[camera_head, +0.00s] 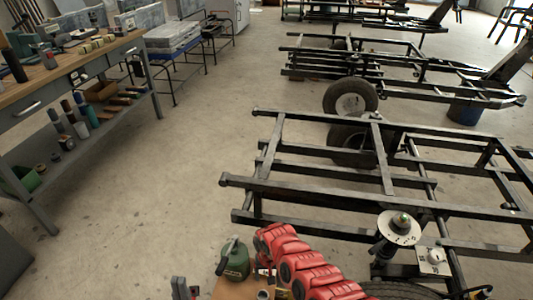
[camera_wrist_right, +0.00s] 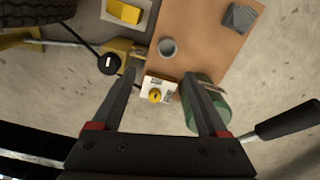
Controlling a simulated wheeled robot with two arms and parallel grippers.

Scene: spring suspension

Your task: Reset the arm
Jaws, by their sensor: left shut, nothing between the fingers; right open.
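My left gripper (camera_head: 184,288) shows only in part at the bottom edge of the head view, shut and empty. My right gripper (camera_wrist_right: 158,74) is open in the right wrist view, pointing down over a brown board (camera_wrist_right: 195,40). A small white block with a yellow knob (camera_wrist_right: 158,92) shows between its fingers. I cannot tell how far below them it lies; nothing is gripped. A green canister (camera_wrist_right: 207,112) is partly hidden behind the right finger. The canister (camera_head: 235,258) also stands near the bottom of the head view.
A black metal frame (camera_head: 300,190) with a white-disc part (camera_head: 400,228) on it fills the right. A workbench (camera_head: 60,75) with tools stands left, open floor (camera_head: 170,190) between. A grey cup (camera_wrist_right: 167,47) and yellow block (camera_wrist_right: 124,12) show in the wrist view.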

